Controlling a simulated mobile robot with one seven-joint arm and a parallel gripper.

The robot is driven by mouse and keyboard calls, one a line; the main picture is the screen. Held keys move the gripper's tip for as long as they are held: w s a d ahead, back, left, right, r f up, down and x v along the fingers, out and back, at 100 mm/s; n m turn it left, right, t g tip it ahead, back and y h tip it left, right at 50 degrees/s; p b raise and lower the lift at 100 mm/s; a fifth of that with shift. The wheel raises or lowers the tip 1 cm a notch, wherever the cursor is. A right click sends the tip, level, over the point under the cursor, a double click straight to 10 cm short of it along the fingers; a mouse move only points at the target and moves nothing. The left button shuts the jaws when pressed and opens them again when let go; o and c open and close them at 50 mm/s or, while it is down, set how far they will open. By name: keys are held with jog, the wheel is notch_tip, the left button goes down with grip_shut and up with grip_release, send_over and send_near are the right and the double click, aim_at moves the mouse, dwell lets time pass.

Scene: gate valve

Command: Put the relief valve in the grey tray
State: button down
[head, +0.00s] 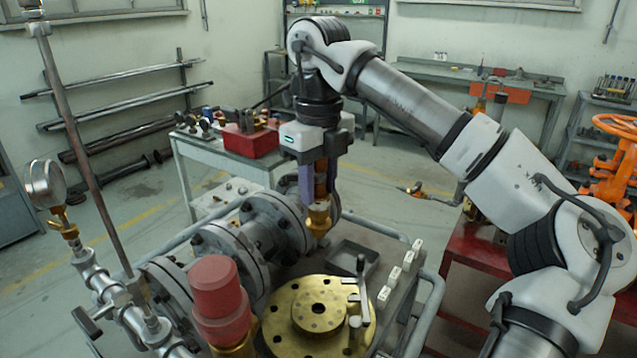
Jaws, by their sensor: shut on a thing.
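The relief valve (319,216) is an upright piece with a brass lower end and a darker orange-brown body. My gripper (318,192) points straight down and is shut on its upper part, with a finger on either side. The brass end shows below the fingertips, in front of the grey flanged pipe. I cannot tell whether its bottom touches anything. The grey tray (356,259) is a small shallow open box just right of and nearer than the valve. Its visible inside looks empty.
Grey flanged piping (265,235) runs along the left. Small white blocks (397,274) line the right edge. A gauge (45,184) stands far left.

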jog(key=shift+r+p, duration=0.95)
jog(key=shift+r, duration=0.35)
jog(key=shift+f, duration=0.1)
